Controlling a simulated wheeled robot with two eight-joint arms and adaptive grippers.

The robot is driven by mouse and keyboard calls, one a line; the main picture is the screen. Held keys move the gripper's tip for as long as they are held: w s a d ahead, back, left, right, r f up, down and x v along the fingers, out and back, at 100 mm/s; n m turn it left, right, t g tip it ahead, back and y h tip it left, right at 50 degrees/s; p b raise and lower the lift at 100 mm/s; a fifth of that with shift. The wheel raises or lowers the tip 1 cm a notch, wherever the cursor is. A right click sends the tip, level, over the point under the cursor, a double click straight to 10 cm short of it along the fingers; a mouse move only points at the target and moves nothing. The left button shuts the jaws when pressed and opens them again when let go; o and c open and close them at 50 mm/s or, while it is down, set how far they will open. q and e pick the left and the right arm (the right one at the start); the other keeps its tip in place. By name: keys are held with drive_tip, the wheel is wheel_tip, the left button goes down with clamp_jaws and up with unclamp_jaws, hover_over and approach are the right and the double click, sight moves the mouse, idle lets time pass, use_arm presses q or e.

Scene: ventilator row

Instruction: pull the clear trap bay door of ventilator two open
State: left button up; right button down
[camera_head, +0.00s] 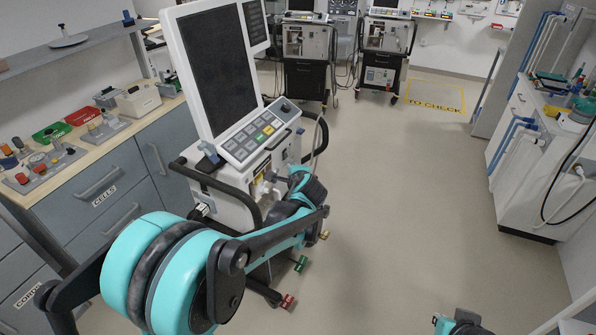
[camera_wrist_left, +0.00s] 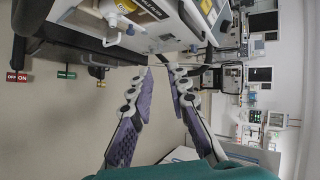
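The nearest ventilator (camera_head: 228,210) stands at the left of the head view, with a big dark screen and a keypad; I cannot read its number. Its front bay shows in the left wrist view, where a clear trap part (camera_wrist_left: 122,28) with a yellow band sits below a dark label. I cannot make out the door's edges or whether it is ajar. My left gripper (camera_wrist_left: 160,76) is open and empty, its two purple-padded fingers apart just below the bay, with no visible contact. In the head view my left arm largely hides the gripper and the lower front.
A black handle bar (camera_head: 222,188) runs round the ventilator. A counter (camera_head: 150,112) with drawers is at left. Two more ventilators (camera_head: 305,50) (camera_head: 386,45) stand at the back. A white cabinet (camera_head: 540,150) is at right. The middle floor is clear. Part of my right arm shows at the bottom edge.

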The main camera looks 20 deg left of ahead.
use_arm(q)
drive_tip(key=shift+s+d+r, duration=0.1)
drive_tip(key=shift+s+r, duration=0.1)
drive_tip(key=shift+s, duration=0.05)
idle(0.3)
drive_tip(key=s+d+r+n+g+h, duration=0.1)
drive_tip(key=s+n, duration=0.4)
drive_tip(key=s, duration=0.7)
drive_tip(key=shift+s+d+r+n+g+h, duration=0.3)
drive_tip(key=shift+s+d+r+h, duration=0.1)
drive_tip(key=shift+d+h, duration=0.25)
drive_tip(key=s+d+f+n+h, duration=0.1)
drive_tip(key=s+d+n, duration=0.1)
drive_tip(key=s, duration=0.3)
drive_tip(key=s+d+f+n+g+h, duration=0.1)
drive_tip(key=s+d+f+n, duration=0.1)
drive_tip(key=s, duration=0.4)
drive_tip(key=s+d+f+n+h, duration=0.1)
drive_tip(key=s+d+n, duration=0.1)
drive_tip(key=s, duration=0.3)
drive_tip(key=shift+s+f+n+h, duration=0.15)
drive_tip(key=shift+s+n+h, duration=0.25)
drive_tip(key=shift+n, duration=0.2)
drive_tip(key=shift+c, duration=0.6)
drive_tip(key=shift+s+d+f+g, duration=0.15)
drive_tip(key=shift+s+d+g, duration=0.1)
drive_tip(key=shift+s+g, duration=0.05)
clamp_jaws()
drive_tip(key=shift+a, duration=0.15)
